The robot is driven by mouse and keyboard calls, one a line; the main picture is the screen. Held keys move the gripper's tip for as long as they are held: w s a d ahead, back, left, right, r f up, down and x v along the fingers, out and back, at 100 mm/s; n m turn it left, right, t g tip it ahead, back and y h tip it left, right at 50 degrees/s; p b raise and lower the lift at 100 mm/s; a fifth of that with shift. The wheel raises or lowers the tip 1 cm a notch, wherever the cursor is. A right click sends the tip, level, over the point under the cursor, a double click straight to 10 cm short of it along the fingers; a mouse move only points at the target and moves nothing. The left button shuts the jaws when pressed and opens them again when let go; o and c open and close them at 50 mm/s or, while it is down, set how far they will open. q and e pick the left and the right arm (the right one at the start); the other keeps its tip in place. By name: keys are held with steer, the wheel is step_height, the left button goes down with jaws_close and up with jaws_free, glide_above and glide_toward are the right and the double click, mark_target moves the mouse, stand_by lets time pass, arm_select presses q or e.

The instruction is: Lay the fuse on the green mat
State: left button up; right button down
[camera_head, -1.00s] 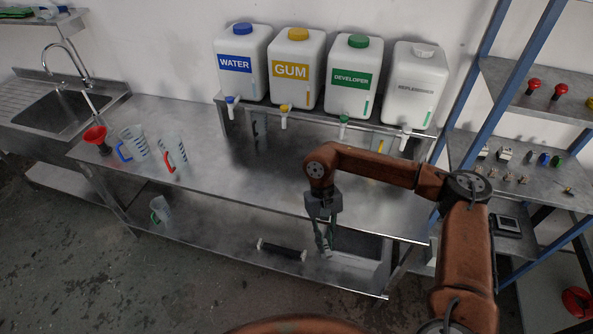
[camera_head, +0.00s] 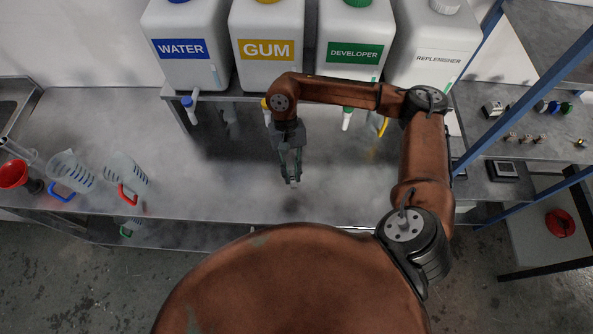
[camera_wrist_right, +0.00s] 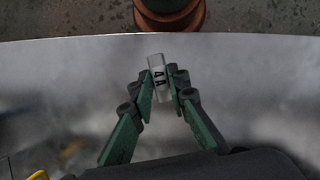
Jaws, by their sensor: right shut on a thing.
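The fuse (camera_wrist_right: 159,78) is a small pale cylinder with dark "4A" marking. My right gripper (camera_wrist_right: 159,86) is shut on it, with a green-grey finger on each side. In the head view the right gripper (camera_head: 291,176) points down over the steel worktop (camera_head: 335,195), and the fuse's pale end (camera_head: 293,183) shows at its tips. The fuse appears to be above the worktop, but its exact height is unclear. No green mat is visible in either current view. My left gripper is not in view.
Water (camera_head: 185,50), gum (camera_head: 266,45), developer (camera_head: 354,42) and replenisher (camera_head: 436,50) containers stand behind, with taps facing forward. Jugs (camera_head: 124,180) and a red funnel (camera_head: 13,174) stand at left. A blue-framed shelf (camera_head: 530,140) with small parts is at right. The worktop's middle is clear.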

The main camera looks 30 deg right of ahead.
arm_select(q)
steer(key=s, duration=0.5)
arm_select(e)
steer(key=s+d+f+m+t+y, duration=0.25)
steer(key=s+d+m, duration=0.2)
steer(key=m, duration=0.35)
steer(key=s+d+f+m+t+y, duration=0.1)
steer(key=s+d+m+t, duration=0.25)
steer(key=d+m, duration=0.35)
steer(key=m+p, duration=0.3)
steer(key=m, duration=0.3)
glide_toward(301, 188)
steer(key=shift+s+a+f+t+h, duration=0.1)
steer(key=shift+a+f+t+h, duration=0.15)
steer(key=shift+a, duration=0.35)
steer(key=shift+s+a+f+t+h, duration=0.1)
steer(key=shift+a+f+t+h, duration=0.1)
steer(key=shift+a, duration=0.35)
steer(key=shift+w+a+f, duration=0.35)
steer(key=shift+w+f, duration=0.15)
steer(key=shift+f, duration=0.2)
step_height(301, 188, down, 3)
steer(key=shift+r, duration=0.1)
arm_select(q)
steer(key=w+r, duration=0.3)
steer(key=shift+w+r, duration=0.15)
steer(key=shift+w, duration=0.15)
arm_select(e)
steer(key=shift+d, duration=0.1)
